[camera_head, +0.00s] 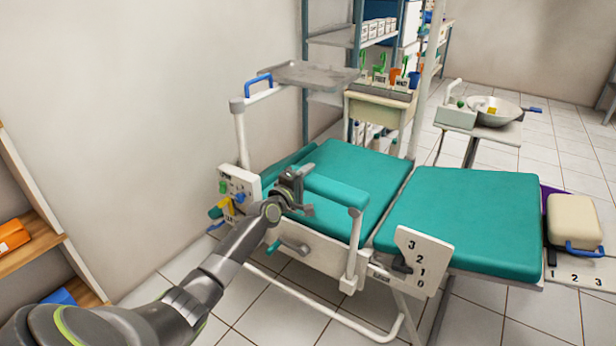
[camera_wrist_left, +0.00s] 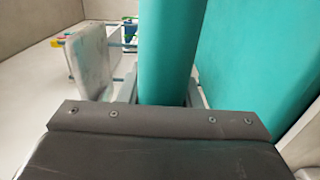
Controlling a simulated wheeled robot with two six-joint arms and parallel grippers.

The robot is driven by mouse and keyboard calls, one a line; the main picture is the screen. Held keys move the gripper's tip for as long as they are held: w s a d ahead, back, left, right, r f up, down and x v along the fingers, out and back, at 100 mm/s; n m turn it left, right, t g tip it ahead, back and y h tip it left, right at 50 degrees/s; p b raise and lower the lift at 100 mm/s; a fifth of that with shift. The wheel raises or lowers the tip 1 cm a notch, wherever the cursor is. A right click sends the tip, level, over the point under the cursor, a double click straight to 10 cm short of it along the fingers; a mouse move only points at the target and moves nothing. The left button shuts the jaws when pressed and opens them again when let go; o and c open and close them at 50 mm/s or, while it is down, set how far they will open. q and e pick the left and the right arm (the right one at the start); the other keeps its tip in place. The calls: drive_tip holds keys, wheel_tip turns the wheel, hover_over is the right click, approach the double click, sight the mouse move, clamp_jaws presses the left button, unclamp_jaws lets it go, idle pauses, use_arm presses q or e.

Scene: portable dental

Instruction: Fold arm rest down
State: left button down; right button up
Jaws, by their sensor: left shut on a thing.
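The arm rest (camera_head: 335,189) is a teal padded bar on the near side of the dental chair, on a white post (camera_head: 354,240) at its right end. It looks roughly level, above the seat's near edge. My left gripper (camera_head: 297,188) is shut on the arm rest at its left end. In the left wrist view the arm rest (camera_wrist_left: 168,50) runs away from me between the fingers (camera_wrist_left: 167,95), which are mostly hidden behind the dark gripper body. My right gripper is not in view.
A white panel with coloured knobs (camera_head: 238,184) stands left of my gripper. A numbered plate (camera_head: 422,258) is at the right. A metal tray (camera_head: 315,75) hangs above. Tiled floor is open in front.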

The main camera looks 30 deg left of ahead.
use_arm(q)
drive_tip(key=shift+f, duration=0.4)
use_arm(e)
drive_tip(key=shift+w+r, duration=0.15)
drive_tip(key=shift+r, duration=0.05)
use_arm(q)
drive_tip(key=c, duration=1)
unclamp_jaws()
drive_tip(key=shift+c, duration=0.2)
drive_tip(key=shift+s+r, duration=0.1)
drive_tip(key=shift+s, duration=0.05)
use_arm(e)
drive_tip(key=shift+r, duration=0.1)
use_arm(q)
drive_tip(key=s+p, duration=0.6)
drive_tip(key=s, duration=1.1)
drive_tip(key=shift+a, duration=0.3)
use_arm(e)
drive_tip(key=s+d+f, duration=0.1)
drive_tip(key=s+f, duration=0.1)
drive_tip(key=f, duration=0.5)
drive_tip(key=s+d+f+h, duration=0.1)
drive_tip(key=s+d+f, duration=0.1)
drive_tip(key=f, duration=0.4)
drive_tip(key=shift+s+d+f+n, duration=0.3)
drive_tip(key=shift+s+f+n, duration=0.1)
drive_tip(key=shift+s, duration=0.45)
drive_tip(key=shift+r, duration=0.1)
